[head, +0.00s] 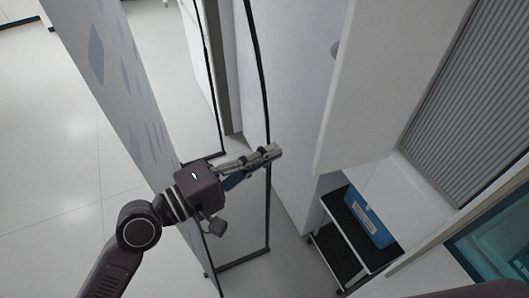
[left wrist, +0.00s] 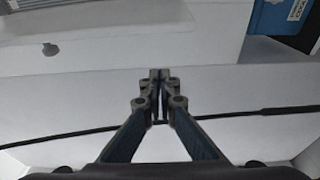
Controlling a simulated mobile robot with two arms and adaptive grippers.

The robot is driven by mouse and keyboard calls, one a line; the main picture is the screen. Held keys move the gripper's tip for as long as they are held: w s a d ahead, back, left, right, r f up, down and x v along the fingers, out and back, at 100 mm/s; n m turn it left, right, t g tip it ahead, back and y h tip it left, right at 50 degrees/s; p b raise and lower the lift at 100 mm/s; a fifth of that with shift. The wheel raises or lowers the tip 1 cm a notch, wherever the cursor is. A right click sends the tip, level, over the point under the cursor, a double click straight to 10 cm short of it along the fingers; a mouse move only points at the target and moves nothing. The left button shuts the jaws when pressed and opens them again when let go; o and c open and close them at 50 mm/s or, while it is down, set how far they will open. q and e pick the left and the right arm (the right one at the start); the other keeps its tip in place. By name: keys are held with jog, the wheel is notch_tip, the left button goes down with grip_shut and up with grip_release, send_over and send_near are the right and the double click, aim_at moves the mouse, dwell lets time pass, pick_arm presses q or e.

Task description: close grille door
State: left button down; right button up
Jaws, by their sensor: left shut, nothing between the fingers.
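A tall door-like panel with a thin black frame (head: 262,85) stands beside my left arm. Its black lower edge runs near the floor, and I cannot tell for certain that it is the grille door. My left gripper (head: 271,152) is shut and empty, its tips at the black frame edge in the head view; whether they touch it is unclear. In the left wrist view the shut fingertips (left wrist: 158,75) point at a pale surface, and a dark thin edge (left wrist: 262,113) passes behind the fingers. My right gripper is not in view.
A pale panel with blue diamonds (head: 95,52) stands left of the gripper. White cabinet walls (head: 375,75) and a grey ribbed panel (head: 470,90) are at right. A small cart (head: 341,245) holds a blue box (head: 368,220). Open floor (head: 50,130) lies at left.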

pick_arm(q)
jog(key=p+x, duration=0.2)
jog(key=x, duration=0.5)
jog(key=s, duration=0.2)
jog(key=s+p, duration=0.1)
jog(key=s, duration=0.1)
jog(key=shift+d+f, duration=0.1)
jog(key=shift+d, duration=0.2)
jog(key=shift+w, duration=0.1)
